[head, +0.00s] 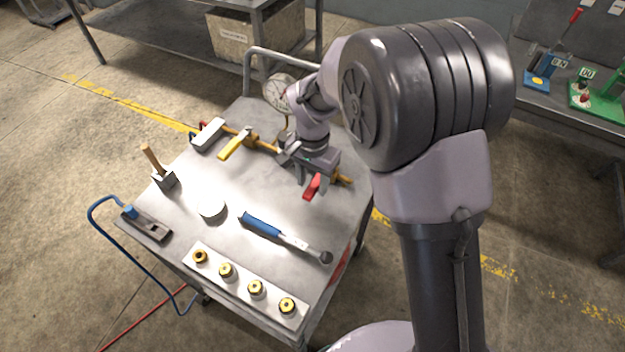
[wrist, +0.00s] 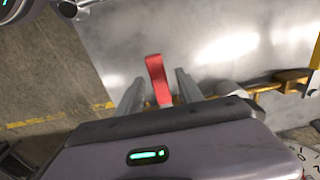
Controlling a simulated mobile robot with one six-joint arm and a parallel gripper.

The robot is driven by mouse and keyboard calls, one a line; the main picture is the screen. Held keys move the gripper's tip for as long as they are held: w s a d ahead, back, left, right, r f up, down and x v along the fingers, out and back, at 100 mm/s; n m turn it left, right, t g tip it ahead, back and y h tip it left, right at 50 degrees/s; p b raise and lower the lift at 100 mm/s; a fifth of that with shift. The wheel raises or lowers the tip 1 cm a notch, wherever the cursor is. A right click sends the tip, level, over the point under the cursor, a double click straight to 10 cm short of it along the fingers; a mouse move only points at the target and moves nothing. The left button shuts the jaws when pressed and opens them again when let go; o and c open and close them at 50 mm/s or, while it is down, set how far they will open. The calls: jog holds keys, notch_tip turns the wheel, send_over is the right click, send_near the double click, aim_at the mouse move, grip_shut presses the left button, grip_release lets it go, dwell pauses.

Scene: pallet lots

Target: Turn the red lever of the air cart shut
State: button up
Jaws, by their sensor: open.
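The red lever sticks out crosswise to the pipe, toward the lower left. My gripper (head: 303,180) is down at the red lever, partly hiding its valve. In the wrist view the red lever (wrist: 156,72) stands between the two grey fingers of my gripper (wrist: 161,84). The fingers are open, one on each side. I cannot tell whether either one touches it. The lever's base is hidden behind the gripper body.
A round gauge (head: 279,92) stands behind the pipe.

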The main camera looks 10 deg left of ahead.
aim_at(313, 185)
notch_tip(313, 185, up, 17)
jog(key=p, duration=0.6)
jog(key=shift+r+p, duration=0.15)
jog(key=shift+p, duration=0.15)
